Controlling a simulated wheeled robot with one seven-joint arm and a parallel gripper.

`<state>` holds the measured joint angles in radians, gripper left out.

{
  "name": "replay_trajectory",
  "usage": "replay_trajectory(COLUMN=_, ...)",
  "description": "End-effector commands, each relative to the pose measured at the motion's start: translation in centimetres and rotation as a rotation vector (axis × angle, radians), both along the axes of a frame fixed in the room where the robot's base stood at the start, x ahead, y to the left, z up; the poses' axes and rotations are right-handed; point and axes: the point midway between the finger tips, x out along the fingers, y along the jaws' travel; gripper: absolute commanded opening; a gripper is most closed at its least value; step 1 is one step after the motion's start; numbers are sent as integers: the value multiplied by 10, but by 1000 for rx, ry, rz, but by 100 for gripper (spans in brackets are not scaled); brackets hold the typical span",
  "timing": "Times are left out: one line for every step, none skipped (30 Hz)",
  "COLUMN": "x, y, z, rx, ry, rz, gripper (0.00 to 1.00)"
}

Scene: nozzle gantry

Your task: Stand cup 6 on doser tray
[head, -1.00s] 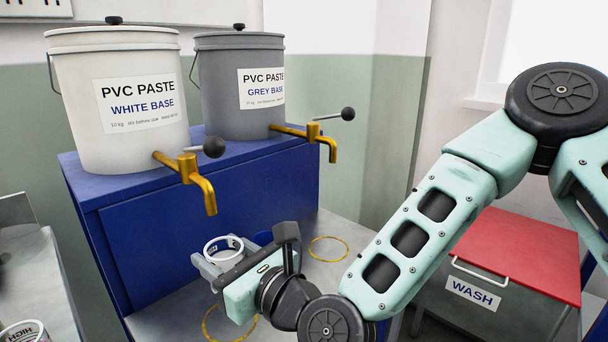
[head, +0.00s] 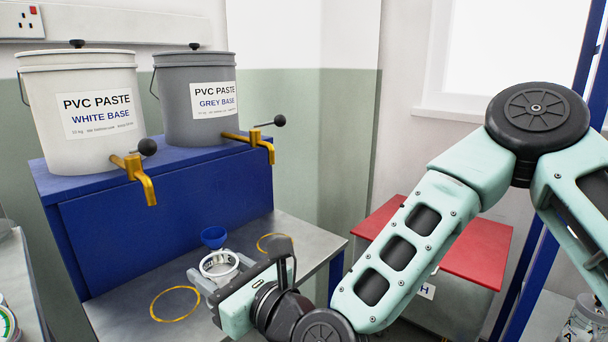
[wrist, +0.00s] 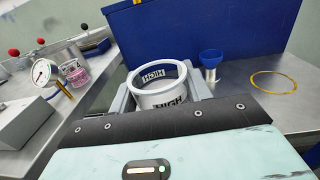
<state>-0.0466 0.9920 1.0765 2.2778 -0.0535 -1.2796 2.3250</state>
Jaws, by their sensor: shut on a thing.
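A white open-topped cup (head: 220,269) is held in my gripper (head: 221,263) over the steel top (head: 133,297) beneath the paste taps. I take this top to be the doser tray. In the wrist view the cup (wrist: 163,99) looks upright between the two grey fingers, with its mouth up and the word HIGH on its label. No number 6 is readable on it. The cup is between two yellow rings, left (head: 175,304) and right (head: 272,243). Its base is hidden, so I cannot tell whether it touches the steel.
A blue funnel-like cup (head: 214,237) stands just behind the held cup. White (head: 80,115) and grey (head: 195,100) paste buckets with brass taps stand on a blue stand (head: 165,225). A red-lidded bin (head: 465,245) is to the right. The wrist view shows a gauge (wrist: 42,72) at left.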

Motion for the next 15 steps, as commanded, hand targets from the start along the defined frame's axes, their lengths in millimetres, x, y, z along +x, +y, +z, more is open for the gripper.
replay_trajectory(x=5, y=-4, z=-3, rx=1, ry=1, rz=-10, gripper=19)
replay_trajectory(x=8, y=-7, z=-5, rx=1, ry=-1, rz=-18, gripper=19)
replay_trajectory(x=14, y=-11, z=-7, rx=1, ry=-1, rz=-29, gripper=19)
replay_trajectory(x=17, y=-14, z=-9, rx=1, ry=-1, rz=-37, gripper=19)
replay_trajectory(x=20, y=-17, z=-11, rx=0, ry=-1, rz=-44, gripper=19)
replay_trajectory(x=26, y=-22, z=-14, rx=0, ry=-2, rz=-56, gripper=19)
replay_trajectory(x=30, y=-27, z=-17, rx=0, ry=-2, rz=-67, gripper=19)
replay_trajectory(x=34, y=-31, z=-19, rx=0, ry=-2, rz=-76, gripper=19)
replay_trajectory(x=40, y=-36, z=-23, rx=-1, ry=-3, rz=-90, gripper=19)
replay_trajectory(x=46, y=-42, z=-26, rx=-1, ry=-3, rz=-103, gripper=19)
replay_trajectory(x=50, y=-47, z=-29, rx=-1, ry=-5, rz=-115, gripper=19)
replay_trajectory(x=57, y=-55, z=-33, rx=-1, ry=-5, rz=-131, gripper=19)
replay_trajectory(x=63, y=-61, z=-37, rx=-2, ry=-5, rz=-146, gripper=19)
replay_trajectory(x=68, y=-67, z=-41, rx=-3, ry=-4, rz=-159, gripper=19)
replay_trajectory(x=76, y=-78, z=-47, rx=-2, ry=-5, rz=-182, gripper=19)
